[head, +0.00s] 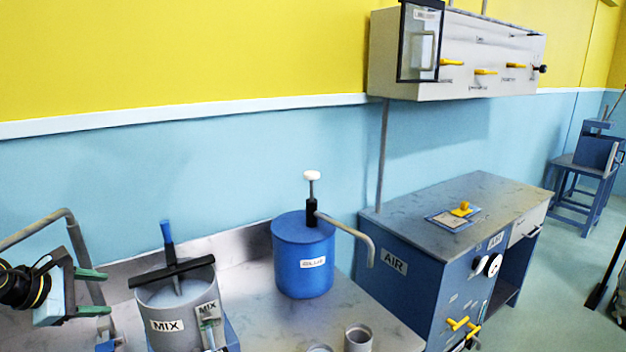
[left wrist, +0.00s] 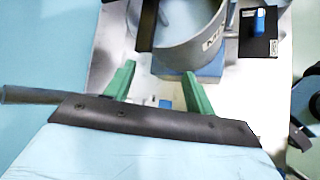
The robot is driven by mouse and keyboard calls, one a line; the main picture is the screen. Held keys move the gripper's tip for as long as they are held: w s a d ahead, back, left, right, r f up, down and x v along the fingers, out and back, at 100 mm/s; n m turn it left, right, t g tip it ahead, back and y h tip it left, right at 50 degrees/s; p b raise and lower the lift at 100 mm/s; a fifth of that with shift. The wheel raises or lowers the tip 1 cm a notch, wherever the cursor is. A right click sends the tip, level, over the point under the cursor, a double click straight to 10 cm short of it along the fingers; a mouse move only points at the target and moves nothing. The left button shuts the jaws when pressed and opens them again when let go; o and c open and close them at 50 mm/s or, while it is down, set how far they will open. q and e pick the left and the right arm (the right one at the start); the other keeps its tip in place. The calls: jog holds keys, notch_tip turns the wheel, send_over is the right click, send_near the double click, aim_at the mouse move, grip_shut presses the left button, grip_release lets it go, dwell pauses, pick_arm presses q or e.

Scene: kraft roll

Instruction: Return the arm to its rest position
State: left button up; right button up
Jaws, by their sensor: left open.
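My left gripper (head: 106,292) is at the lower left of the head view. Its two green fingers are spread apart with nothing between them. In the left wrist view the open fingers (left wrist: 158,74) point toward the grey mixing pot, with a gap between them. The pot, labelled MIX (head: 168,326), stands just right of the gripper in the head view, apart from it. It also shows in the left wrist view (left wrist: 190,48). A black crossbar (head: 172,272) with a blue-topped rod lies across the pot's top. My right gripper is in neither view.
A blue glue drum (head: 303,262) with a white-knobbed pump and bent spout stands right of the pot. Small grey cups (head: 358,338) stand at the bench's front. A blue AIR cabinet (head: 395,285) stands to the right. A grey wall box (head: 480,62) with yellow levers hangs above.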

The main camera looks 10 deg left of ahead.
pick_arm(q)
jog(key=s+d+f+n+t+y, duration=0.15)
jog(key=s+f+n+y, duration=0.4)
jog(key=n, duration=0.95)
jog(key=s+d+f+n+t+y, duration=0.1)
jog(key=s+d+f+n+y, duration=0.15)
jog(key=s+f+n, duration=0.95)
jog(key=s+d+n+g+h, duration=0.2)
jog(key=s+d+n+g, duration=0.25)
jog(key=d+n, duration=0.65)
jog(key=s+d+n+g+h, duration=0.35)
jog(key=s+d+n, duration=0.25)
jog(key=d+n, duration=0.5)
notch_tip(320, 180, down, 31)
jog(key=s+d+m+g+b, duration=0.1)
jog(key=s+m+g+b, duration=0.1)
jog(key=b, duration=0.4)
jog(key=s+a+f+y+b, duration=0.1)
jog(key=s+f+b, duration=0.3)
jog(key=s+f, duration=1.1)
notch_tip(320, 180, down, 4)
jog(key=shift+s+a+r+g, duration=0.15)
jog(key=shift+s+a+g, duration=0.3)
jog(key=shift+a, duration=0.45)
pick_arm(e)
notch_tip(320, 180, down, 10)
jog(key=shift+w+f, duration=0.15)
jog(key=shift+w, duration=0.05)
